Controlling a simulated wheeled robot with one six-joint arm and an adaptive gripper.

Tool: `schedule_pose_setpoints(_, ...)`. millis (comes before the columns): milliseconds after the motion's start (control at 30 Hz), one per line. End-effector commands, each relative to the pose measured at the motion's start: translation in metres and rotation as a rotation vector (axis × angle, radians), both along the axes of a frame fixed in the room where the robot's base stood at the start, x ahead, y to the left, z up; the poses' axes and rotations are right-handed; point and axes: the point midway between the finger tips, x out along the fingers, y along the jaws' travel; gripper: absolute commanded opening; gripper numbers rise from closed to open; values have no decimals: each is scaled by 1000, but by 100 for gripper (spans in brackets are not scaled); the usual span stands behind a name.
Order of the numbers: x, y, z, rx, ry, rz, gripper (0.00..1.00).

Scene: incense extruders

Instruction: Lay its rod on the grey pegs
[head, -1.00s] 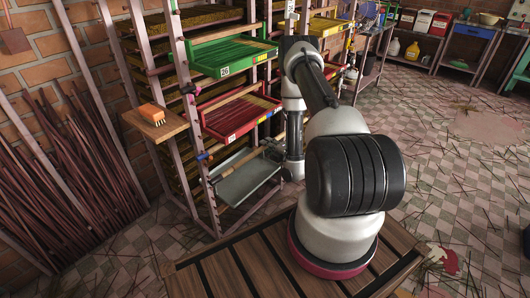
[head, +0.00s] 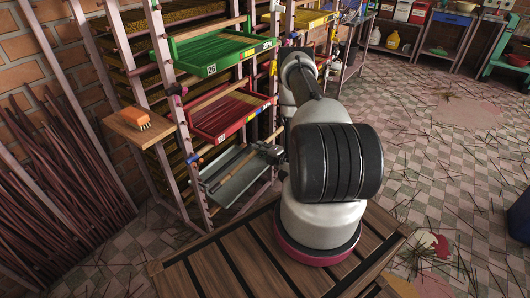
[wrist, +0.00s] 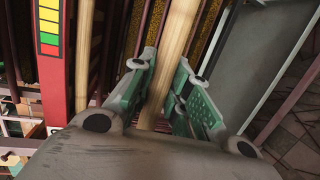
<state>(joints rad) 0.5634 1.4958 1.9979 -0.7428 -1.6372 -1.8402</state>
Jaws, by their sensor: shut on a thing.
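A pale wooden rod (wrist: 176,40) runs between the green-padded fingers of my gripper (wrist: 168,92) in the wrist view, and the fingers are shut on it. In the head view the rod (head: 233,167) slants over a grey tray (head: 238,186) low in the rack, and my gripper (head: 270,153) is at the tray's right end. I cannot tell whether the rod touches the rack. Small coloured pegs stick out of the rack post, such as a blue one (head: 194,158) and a pink one (head: 181,89). I cannot make out the grey pegs clearly.
A red tray (head: 228,115) and a green tray (head: 215,52) sit above the grey one. Another wooden rod (wrist: 84,55) lies left of the held one. A wooden shelf (head: 139,130) bears an orange brush (head: 134,117). Dark sticks (head: 60,165) lean at the left.

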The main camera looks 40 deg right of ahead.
Motion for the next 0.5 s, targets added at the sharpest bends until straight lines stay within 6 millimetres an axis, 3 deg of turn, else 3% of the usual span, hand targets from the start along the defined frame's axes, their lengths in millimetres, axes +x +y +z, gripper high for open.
schedule_pose_setpoints(500,55,20,0,0,-1,2,0)
